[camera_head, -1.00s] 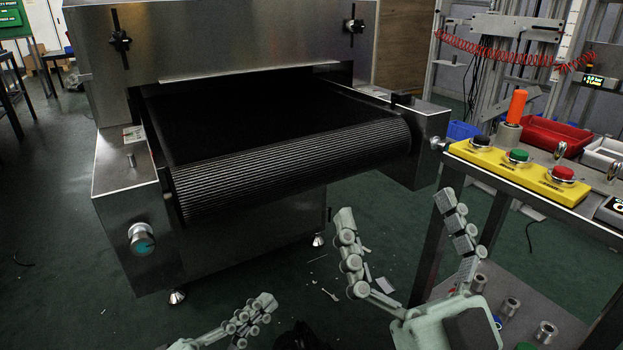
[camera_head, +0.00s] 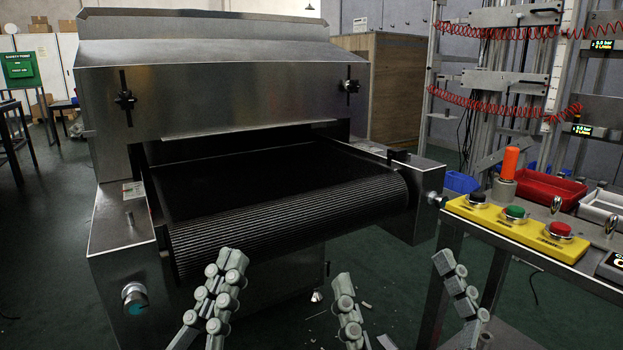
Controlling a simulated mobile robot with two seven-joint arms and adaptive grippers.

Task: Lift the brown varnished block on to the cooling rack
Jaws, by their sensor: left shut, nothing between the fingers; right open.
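I see no brown varnished block and nothing I can name as the cooling rack. The tunnel dryer's black belt (camera_head: 285,200) comes out towards me, and its visible part is empty. My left gripper (camera_head: 226,262) is shut and empty, in front of the belt's near end. My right gripper (camera_head: 394,272) is open and empty, with its fingers wide apart, between the dryer and the button table. The inside of the tunnel is dark.
The steel dryer housing (camera_head: 220,95) fills the middle. At right, a table carries a yellow button panel (camera_head: 515,228), an orange-topped post (camera_head: 510,163) and a red bin (camera_head: 540,188). Metal uprights with red coiled hoses (camera_head: 480,97) stand behind. Green floor shows between dryer and table.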

